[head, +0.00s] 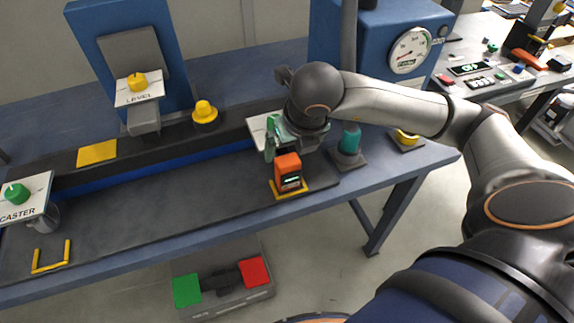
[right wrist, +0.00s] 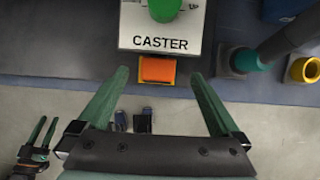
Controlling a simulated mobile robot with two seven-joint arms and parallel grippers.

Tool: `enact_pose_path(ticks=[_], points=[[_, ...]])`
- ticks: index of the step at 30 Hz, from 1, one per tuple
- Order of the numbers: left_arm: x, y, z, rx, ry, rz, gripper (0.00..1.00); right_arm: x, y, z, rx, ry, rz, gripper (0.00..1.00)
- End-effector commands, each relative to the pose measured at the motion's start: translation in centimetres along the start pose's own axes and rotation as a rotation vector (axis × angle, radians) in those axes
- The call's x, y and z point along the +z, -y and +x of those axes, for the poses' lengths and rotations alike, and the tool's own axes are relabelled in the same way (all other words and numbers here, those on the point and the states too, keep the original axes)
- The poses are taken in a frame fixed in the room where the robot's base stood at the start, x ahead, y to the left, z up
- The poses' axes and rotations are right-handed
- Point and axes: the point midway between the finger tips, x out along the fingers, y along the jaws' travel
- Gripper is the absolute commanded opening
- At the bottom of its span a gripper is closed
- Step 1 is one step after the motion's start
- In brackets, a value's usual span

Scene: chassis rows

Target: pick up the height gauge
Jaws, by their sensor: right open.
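The height gauge (head: 288,173), which I take to be the orange block with a small dark display, stands upright on a yellow-marked spot at the bench's front right. Its orange top (right wrist: 157,70) shows in the right wrist view, just below the CASTER plate. My right gripper (head: 282,147) is above and just behind it in the head view, partly hidden by its own wrist. In the right wrist view its green fingers (right wrist: 160,82) are spread wide, with the orange top beyond and between their tips. They hold nothing. My left gripper (right wrist: 46,122) shows small at lower left, fingers apart and empty.
A plate with a green knob (right wrist: 162,28) stands close behind the gauge. A teal-topped post (head: 350,142) stands to its right. A yellow U-shaped bracket (head: 51,257) is at far left. The dark bench mat (head: 165,212) between is clear.

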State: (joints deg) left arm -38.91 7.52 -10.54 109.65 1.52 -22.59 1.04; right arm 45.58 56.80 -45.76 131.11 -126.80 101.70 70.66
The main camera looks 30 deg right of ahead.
Motion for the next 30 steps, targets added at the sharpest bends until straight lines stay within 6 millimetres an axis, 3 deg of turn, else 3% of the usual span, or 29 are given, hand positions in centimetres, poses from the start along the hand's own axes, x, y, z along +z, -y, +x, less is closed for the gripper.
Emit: enact_pose_path(ticks=[5, 13, 22, 30], points=[[-0.2, 0.0, -0.1, 0.0, -0.001, 0.0, 0.5, -0.2, 0.0, 1.4, -0.002, -0.004, -0.001, 1.0], [-0.4, 0.0, -0.3, 0.0, -0.002, 0.001, 0.5, -0.7, -0.2, 5.1, 0.0, -0.003, -0.001, 1.0], [-0.4, 0.0, -0.3, 0.0, -0.002, 0.001, 0.5, -0.6, -0.2, 5.7, 0.001, 0.0, -0.002, 1.0], [-0.4, 0.0, -0.3, 0.0, -0.002, 0.001, 0.5, -0.6, -0.2, 5.7, 0.001, 0.0, -0.002, 0.71]])
